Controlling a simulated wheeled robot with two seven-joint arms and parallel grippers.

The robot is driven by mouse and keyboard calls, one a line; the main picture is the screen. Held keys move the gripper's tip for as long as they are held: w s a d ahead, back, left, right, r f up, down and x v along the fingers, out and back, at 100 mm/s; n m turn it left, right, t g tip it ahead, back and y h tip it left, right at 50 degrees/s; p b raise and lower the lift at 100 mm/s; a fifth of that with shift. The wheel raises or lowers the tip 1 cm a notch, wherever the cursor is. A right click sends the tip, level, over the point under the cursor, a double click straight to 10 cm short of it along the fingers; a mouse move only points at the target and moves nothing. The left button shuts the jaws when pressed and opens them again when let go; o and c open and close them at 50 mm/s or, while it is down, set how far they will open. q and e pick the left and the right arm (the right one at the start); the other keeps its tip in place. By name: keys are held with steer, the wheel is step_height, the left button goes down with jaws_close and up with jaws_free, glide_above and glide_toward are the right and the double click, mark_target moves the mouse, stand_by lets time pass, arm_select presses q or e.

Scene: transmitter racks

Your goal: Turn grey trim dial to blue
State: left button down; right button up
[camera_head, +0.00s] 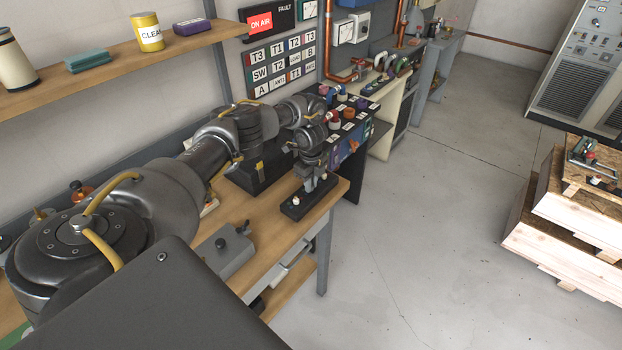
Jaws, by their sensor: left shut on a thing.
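A low black box (290,211) lies near the right end of the wooden workbench. A small pale knob (295,201) stands on its near left part. My left gripper (309,187) points down over the box, to the right of the pale knob. Its fingers are shut on a small part on the box top, which looks like the grey trim dial. The fingers mostly hide that dial, and its setting and any blue mark cannot be made out. My right gripper is not in view.
A grey box (222,250) with a small knob sits on the workbench (262,215), left of the black box. Behind my wrist is a dark console (355,150) with coloured knobs. A shelf (110,62) holds a yellow can (147,38). Wooden crates (570,215) stand right; the floor between is clear.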

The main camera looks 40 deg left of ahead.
arm_select(q)
steer(key=shift+w+a+r, duration=0.1)
stand_by(0.4)
steer(key=c, duration=1.3)
jaws_free()
steer(key=shift+c, duration=0.2)
steer(key=shift+r, duration=0.3)
step_height(320, 180, up, 10)
steer(key=p, duration=0.1)
